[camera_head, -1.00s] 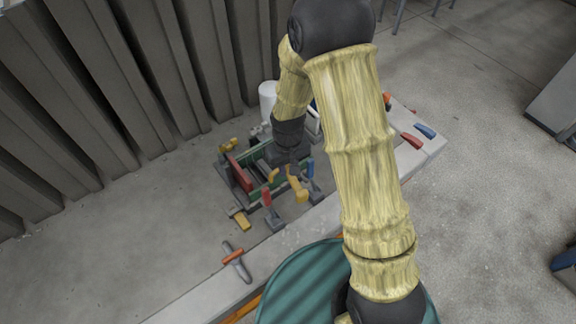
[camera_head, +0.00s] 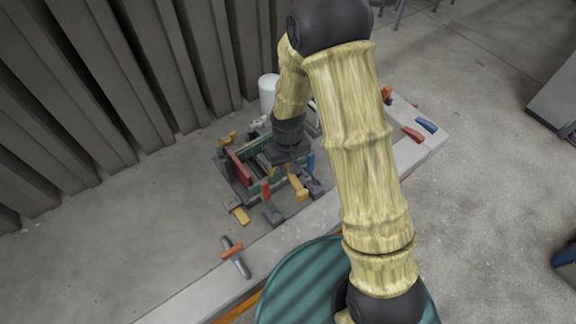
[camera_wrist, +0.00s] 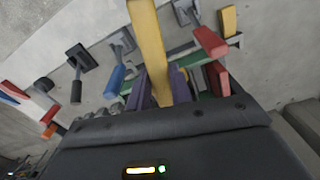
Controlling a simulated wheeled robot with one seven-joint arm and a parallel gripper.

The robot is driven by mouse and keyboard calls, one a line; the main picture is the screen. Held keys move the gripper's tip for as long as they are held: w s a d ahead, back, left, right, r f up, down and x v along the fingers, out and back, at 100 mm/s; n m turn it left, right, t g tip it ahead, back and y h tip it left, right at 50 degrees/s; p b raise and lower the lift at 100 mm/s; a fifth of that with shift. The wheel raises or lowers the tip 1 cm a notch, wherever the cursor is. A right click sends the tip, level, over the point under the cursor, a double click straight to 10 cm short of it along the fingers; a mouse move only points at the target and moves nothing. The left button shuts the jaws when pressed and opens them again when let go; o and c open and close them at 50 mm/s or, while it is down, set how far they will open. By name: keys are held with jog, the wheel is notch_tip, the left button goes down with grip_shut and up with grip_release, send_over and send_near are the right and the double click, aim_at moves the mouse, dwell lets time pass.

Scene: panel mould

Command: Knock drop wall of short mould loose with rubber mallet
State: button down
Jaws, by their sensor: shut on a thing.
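The short mould (camera_head: 233,176) sits on the bench, with green walls and a red bar along its left side. I cannot tell which wall is the drop wall. My gripper (camera_wrist: 158,88) is low over the mould's right part, mostly hidden below my dark wrist in the head view. In the wrist view its dark fingers are shut on a long yellow bar (camera_wrist: 149,40), which runs out of the top of the picture. I see no mallet head, so I cannot tell whether this bar is the mallet's handle.
Clamps with red (camera_head: 266,192) and blue (camera_head: 310,163) handles stand around the mould. A grey tool with an orange bar (camera_head: 232,250) lies front left. A white cylinder (camera_head: 267,92) stands behind; ribbed panels rise at left.

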notch_tip(320, 180, up, 2)
jog(key=shift+r+p, duration=0.1)
jog(key=shift+p, duration=0.4)
dwell(1.0)
notch_tip(320, 180, down, 6)
jog(key=b, duration=0.5)
notch_tip(320, 180, up, 6)
jog(key=p, duration=0.4)
jog(key=shift+p, duration=0.4)
